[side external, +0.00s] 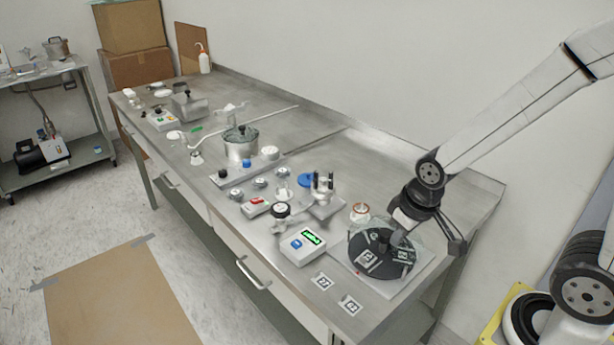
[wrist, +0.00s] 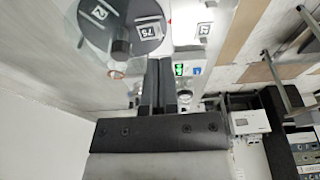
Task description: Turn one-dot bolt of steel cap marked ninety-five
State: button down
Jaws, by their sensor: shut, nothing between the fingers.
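My gripper (side external: 402,237) hangs low at the right end of the bench, over or beside a dark round disc; in the side view I cannot tell whether it touches it. In the wrist view my gripper (wrist: 159,64) has its dark fingers together, with nothing seen between them. The dark disc (side external: 366,272) carries white number tags and a raised central part; it also shows in the wrist view (wrist: 106,36), tags partly blurred. A steel cap marked ninety-five and a one-dot bolt cannot be made out for certain.
Near the disc stand a white box with a green display (side external: 303,246), a small orange-topped jar (side external: 360,211) and a steel fitting with dark posts (side external: 322,190). A lidded steel pot (side external: 240,148) stands further back. Loose number tags (side external: 322,282) lie at the front edge.

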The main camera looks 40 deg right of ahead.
jog(key=c, duration=0.8)
grip_release()
jog(key=shift+c, duration=0.2)
jog(key=shift+o, duration=1.2)
jog(key=shift+w+r, duration=0.1)
jog(key=shift+w, duration=0.15)
jog(key=r+m+g, duration=0.1)
jog(key=m+g, duration=0.2)
jog(key=m, duration=0.6)
send_over(331, 180)
jog(key=shift+r, duration=0.15)
jog(key=shift+f, duration=3.9)
